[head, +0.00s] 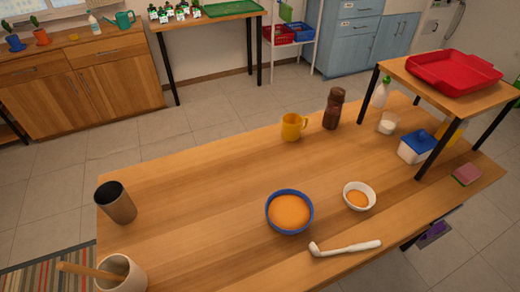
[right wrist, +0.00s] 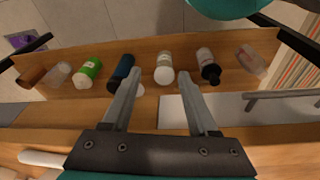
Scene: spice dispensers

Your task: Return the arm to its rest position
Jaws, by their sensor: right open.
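My right gripper (right wrist: 158,74) shows in the right wrist view, open and empty, its two fingers apart. A white bottle (right wrist: 164,72) appears between and just beyond the fingertips; I cannot tell how far below them it is. A dark blue bottle (right wrist: 121,72) is by the left finger and a dark-capped bottle (right wrist: 207,66) is right of the right finger. Neither gripper shows in the head view; my left gripper is in no view. On the table there, a blue bowl (head: 289,211) and a smaller white bowl (head: 358,197) hold orange contents.
The wooden table (head: 200,190) holds a dark cup (head: 116,203), yellow mug (head: 291,127), brown bottle (head: 333,108) and white utensil (head: 346,248). A raised shelf at right carries a red tray (head: 455,72). The table's left middle is clear. A green bottle (right wrist: 88,71) shows in the right wrist view.

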